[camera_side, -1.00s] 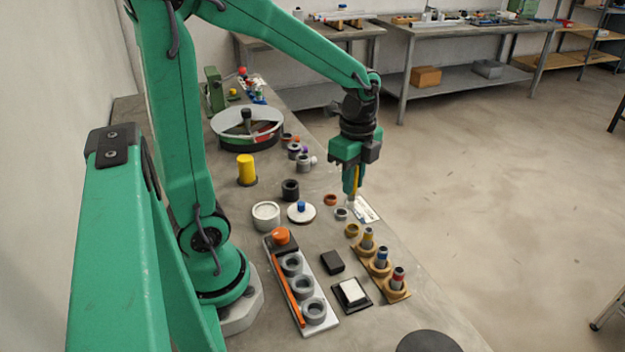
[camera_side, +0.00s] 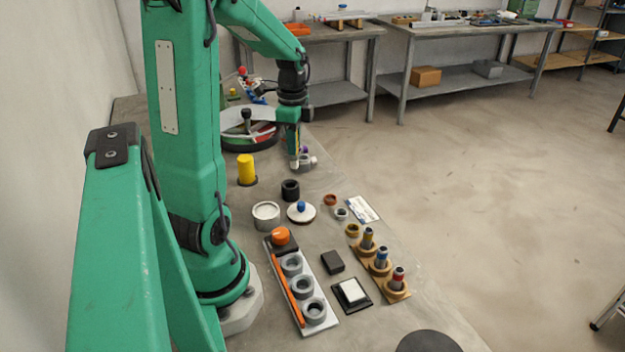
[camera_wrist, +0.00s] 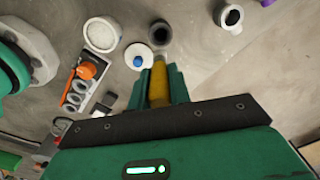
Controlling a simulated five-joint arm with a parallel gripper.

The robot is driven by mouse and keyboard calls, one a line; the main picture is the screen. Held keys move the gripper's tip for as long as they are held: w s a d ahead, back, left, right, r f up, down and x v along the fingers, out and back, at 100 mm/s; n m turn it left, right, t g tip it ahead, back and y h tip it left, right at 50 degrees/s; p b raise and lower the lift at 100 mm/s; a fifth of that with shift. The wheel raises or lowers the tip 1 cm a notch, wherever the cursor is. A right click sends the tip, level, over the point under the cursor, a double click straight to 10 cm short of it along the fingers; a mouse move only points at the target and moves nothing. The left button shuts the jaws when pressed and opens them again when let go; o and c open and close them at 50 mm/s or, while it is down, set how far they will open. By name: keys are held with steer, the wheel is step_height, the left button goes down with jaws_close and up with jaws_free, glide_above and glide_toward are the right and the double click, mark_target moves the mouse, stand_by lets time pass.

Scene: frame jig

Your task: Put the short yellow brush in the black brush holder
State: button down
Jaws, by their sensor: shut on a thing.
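My gripper (camera_side: 294,160) is shut on the short yellow brush. In the wrist view the brush (camera_wrist: 159,84) is a yellow rod between my green fingers (camera_wrist: 160,88), its grey end pointing away from the wrist. In the side view my fingers mostly hide it. The black brush holder (camera_side: 291,194) is a short dark cup standing open on the bench, nearer the side camera than my gripper. It also shows in the wrist view (camera_wrist: 153,38), just beyond the brush's end. The brush is apart from the holder.
Grey cups (camera_side: 307,166) stand close by my gripper. A yellow cylinder (camera_side: 246,168), a white bowl (camera_side: 266,217) and a blue-knobbed white lid (camera_side: 301,213) surround the holder. A round tray (camera_side: 240,143) lies behind. Wooden stands (camera_side: 383,272) hold several coloured brushes in front.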

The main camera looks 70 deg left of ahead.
steer(key=shift+s+a, duration=0.45)
steer(key=shift+a, duration=0.2)
steer(key=shift+f, duration=0.25)
glide_toward(291, 190)
steer(key=shift+w+a+f, duration=0.2)
steer(key=shift+a+f, duration=0.05)
steer(key=shift+a, duration=0.25)
steer(key=shift+w+a+f, duration=0.15)
steer(key=shift+a+f, duration=0.05)
steer(key=shift+a, duration=0.3)
steer(key=shift+f, duration=2.4)
stand_by(0.4)
steer(key=c, duration=1.1)
jaws_free()
steer(key=shift+o, duration=0.2)
steer(key=shift+r, duration=0.25)
steer(key=shift+r, duration=0.5)
steer(key=shift+r, duration=0.2)
